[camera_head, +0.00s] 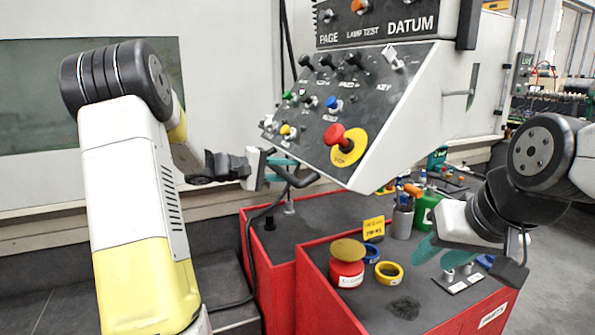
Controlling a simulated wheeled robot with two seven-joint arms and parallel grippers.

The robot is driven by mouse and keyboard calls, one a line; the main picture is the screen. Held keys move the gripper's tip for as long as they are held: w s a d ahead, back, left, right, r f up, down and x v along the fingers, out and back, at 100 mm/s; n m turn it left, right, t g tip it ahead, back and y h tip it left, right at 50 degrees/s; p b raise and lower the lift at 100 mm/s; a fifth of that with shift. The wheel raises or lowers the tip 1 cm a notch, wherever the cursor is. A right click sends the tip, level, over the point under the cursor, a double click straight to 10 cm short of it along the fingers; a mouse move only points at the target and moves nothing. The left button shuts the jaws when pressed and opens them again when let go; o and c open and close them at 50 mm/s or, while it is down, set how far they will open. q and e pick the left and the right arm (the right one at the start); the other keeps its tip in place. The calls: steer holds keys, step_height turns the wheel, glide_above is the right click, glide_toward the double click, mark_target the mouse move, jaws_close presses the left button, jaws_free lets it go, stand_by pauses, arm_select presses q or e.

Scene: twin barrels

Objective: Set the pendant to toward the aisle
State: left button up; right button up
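The pendant (420,105) is a large pale box with a dark sloped control panel, a red stop knob on a yellow plate, and DATUM lettering on its upper section. Its panel faces down and left. A black bent handle (305,182) sticks out at its lower left edge. My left gripper (280,170) is at this handle, with teal fingers beside or around it; whether they grip it is unclear.
Red cabinets (325,292) with dark tops stand below the pendant. On top are a red tin (347,272), a yellow ring (389,273), a blue ring (371,253), a cup of tools (402,222) and a green bottle (425,212). Open floor lies at the right.

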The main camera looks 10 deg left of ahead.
arm_select(q)
jaws_close()
stand_by(1.4)
